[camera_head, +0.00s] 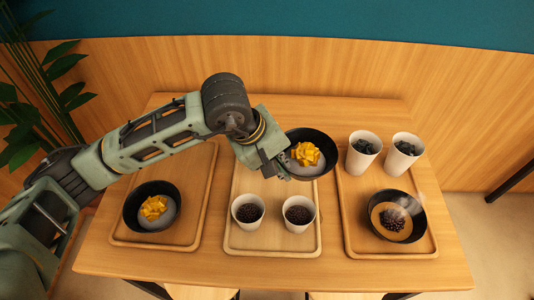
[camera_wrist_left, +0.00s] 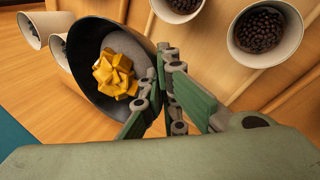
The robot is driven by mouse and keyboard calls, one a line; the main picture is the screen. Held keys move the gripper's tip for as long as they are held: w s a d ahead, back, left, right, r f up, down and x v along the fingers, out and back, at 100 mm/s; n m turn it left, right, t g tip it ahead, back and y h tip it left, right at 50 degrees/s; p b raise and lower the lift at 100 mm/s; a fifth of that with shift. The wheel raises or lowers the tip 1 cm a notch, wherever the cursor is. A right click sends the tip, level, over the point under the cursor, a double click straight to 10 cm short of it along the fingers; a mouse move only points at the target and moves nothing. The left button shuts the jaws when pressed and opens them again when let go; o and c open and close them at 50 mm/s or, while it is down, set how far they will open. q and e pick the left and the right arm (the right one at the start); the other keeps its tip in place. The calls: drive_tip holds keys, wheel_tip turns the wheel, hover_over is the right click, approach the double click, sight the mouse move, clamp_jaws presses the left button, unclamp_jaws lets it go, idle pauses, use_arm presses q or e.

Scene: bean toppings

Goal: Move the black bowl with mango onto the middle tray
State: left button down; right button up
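A black bowl with yellow mango cubes on a pale filling (camera_head: 318,136) is at the back right of the middle tray (camera_head: 240,181). My left gripper (camera_head: 277,168) is shut on this bowl's rim, at its left front side. In the left wrist view the gripper (camera_wrist_left: 168,88) has its fingers on either side of the rim of the black bowl (camera_wrist_left: 85,78). The bowl looks slightly tilted, and I cannot tell whether its base touches the tray. Two white cups of dark beans (camera_head: 247,217) (camera_head: 299,222) stand on the tray's front part. My right gripper is out of view.
The left tray (camera_head: 190,222) holds another black mango bowl (camera_head: 133,207). The right tray (camera_head: 352,232) holds a black bowl with brown filling (camera_head: 417,222) and two white cups with dark contents (camera_head: 361,160) (camera_head: 397,163). The middle tray's back left is partly bare.

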use_arm(q)
drive_tip(key=w+a+f+p, duration=0.1)
drive_tip(key=w+a+f, duration=0.1)
drive_tip(key=f, duration=0.1)
drive_tip(key=w+a+f+p, duration=0.1)
drive_tip(key=w+a+f, duration=0.1)
drive_tip(key=w+f, duration=0.1)
drive_tip(key=w+a+f+p, duration=0.1)
drive_tip(key=w+a+f, duration=0.2)
drive_tip(key=f, duration=0.1)
drive_tip(key=shift+f, duration=0.2)
drive_tip(key=shift+f+b, duration=0.2)
drive_tip(key=shift+b, duration=0.15)
drive_tip(key=c, duration=2)
unclamp_jaws()
drive_tip(key=shift+r, duration=0.15)
drive_tip(key=shift+r+p, duration=0.2)
drive_tip(key=shift+p, duration=0.2)
drive_tip(key=b+v, duration=0.1)
drive_tip(key=v, duration=1)
drive_tip(key=shift+s+a+r+b, duration=0.1)
drive_tip(key=shift+a+r+b, duration=0.1)
drive_tip(key=shift+r+b, duration=0.15)
